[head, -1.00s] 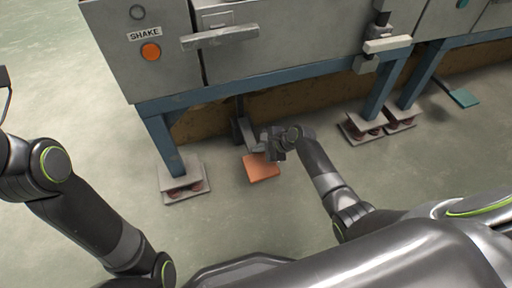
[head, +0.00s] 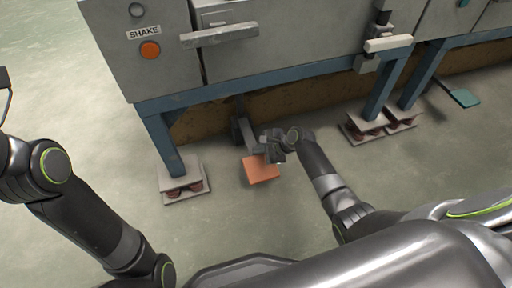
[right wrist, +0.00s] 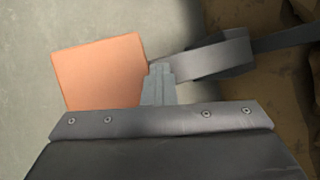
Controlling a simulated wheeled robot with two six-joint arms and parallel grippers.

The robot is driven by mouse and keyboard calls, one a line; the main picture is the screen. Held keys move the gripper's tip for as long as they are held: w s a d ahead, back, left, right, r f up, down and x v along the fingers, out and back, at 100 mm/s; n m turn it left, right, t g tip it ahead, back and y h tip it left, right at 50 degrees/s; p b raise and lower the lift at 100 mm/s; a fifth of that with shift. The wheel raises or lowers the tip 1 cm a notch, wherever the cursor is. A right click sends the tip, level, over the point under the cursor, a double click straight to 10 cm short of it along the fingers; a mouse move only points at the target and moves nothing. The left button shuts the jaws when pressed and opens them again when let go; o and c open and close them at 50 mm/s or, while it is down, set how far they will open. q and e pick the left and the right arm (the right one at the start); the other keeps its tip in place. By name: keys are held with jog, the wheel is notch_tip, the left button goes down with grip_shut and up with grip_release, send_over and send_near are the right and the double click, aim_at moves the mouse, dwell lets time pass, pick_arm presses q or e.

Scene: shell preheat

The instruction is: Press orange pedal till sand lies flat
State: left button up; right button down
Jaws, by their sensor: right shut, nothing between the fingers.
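The orange pedal (head: 260,170) sits low to the floor in front of the machine, on a dark arm from underneath. It also shows in the right wrist view (right wrist: 98,74). My right gripper (head: 272,152) is shut and empty at the pedal's upper right edge. In the right wrist view its closed fingertips (right wrist: 160,82) overlap the pedal's right edge beside the dark pedal arm; whether they touch it I cannot tell. My left arm is at the left, with its gripper out of view. I cannot make out any sand surface.
The grey machine (head: 165,85) carries a SHAKE label (head: 144,33) and a round orange button (head: 150,50). Its blue legs (head: 163,143) stand on sprung feet (head: 184,185). A teal pedal (head: 464,97) lies farther right. The floor in front of the orange pedal is clear.

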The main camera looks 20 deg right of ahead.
jog(key=shift+s+f, duration=0.3)
jog(key=shift+f, duration=0.35)
jog(key=shift+r, duration=0.1)
notch_tip(320, 180, up, 5)
jog(key=p, duration=0.6)
jog(key=shift+r, duration=0.1)
jog(key=shift+w+d+r+p, duration=0.1)
jog(key=shift+r+p, duration=0.2)
jog(key=shift+r, duration=0.05)
jog(key=shift+w+r, duration=0.1)
jog(key=shift+w, duration=0.05)
notch_tip(320, 180, up, 5)
jog(key=p, duration=0.5)
jog(key=shift+w, duration=0.15)
